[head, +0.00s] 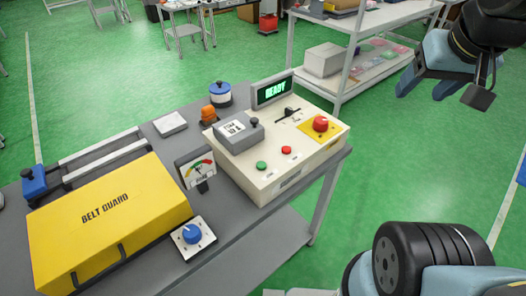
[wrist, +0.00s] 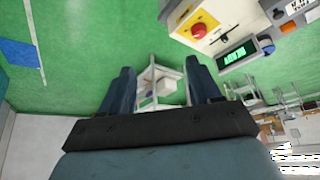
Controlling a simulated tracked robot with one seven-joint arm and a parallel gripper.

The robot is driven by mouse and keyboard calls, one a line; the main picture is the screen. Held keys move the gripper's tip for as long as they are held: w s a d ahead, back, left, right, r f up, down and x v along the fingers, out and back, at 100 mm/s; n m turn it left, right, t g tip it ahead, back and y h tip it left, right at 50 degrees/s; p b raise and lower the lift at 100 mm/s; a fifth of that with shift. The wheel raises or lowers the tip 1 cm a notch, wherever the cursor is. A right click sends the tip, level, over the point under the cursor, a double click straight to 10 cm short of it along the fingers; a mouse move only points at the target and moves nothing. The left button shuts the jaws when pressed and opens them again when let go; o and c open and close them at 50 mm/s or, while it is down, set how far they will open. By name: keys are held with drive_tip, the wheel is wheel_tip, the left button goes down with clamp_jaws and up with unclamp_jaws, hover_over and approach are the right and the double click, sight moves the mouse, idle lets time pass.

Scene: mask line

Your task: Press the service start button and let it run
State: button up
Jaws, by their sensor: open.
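The cream control box (head: 270,172) stands on the right end of the grey table. On its front are a green button (head: 262,165) and a red button (head: 287,150), with a red mushroom button on a yellow plate (head: 320,124) at the right. A display (head: 272,91) behind it reads READY in green. My gripper (head: 420,90) is open and empty in the air at the upper right, apart from the box. In the wrist view, my gripper's fingers (wrist: 160,85) are spread, with the red mushroom button (wrist: 199,30) and display (wrist: 238,54) beyond; the green button is not visible there.
A white shelf (head: 335,65) stands behind. Green floor lies right of the table.

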clamp_jaws()
idle(0.3)
idle(1.1)
